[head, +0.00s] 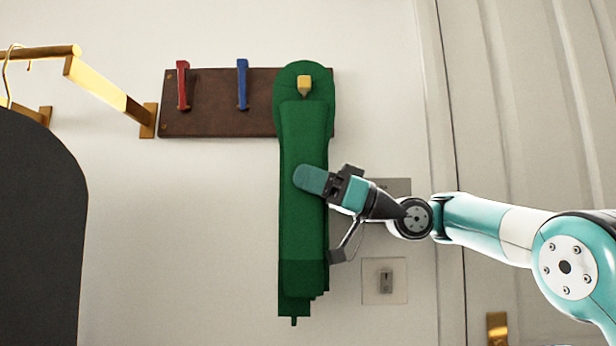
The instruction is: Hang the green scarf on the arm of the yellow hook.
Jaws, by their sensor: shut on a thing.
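The green scarf (300,150) hangs as a long strip down the front of the wall, its rounded top against the right part of the brown board. The tip of the yellow hook (304,85) shows within that rounded top, with green around it; the rest of the hook is hidden. I cannot tell whether the scarf's weight rests on the hook's arm. My gripper (320,217) comes from the right and is shut on the scarf around its middle, below the board. The scarf's lower end hangs free, with stepped edges.
The brown board (210,122) also bears a red hook (182,85) and a blue hook (242,84). A brass rail (100,88) juts out at upper left, above a dark rounded panel (40,220). A wall switch plate (384,281) lies right of the scarf, and a pale door beyond.

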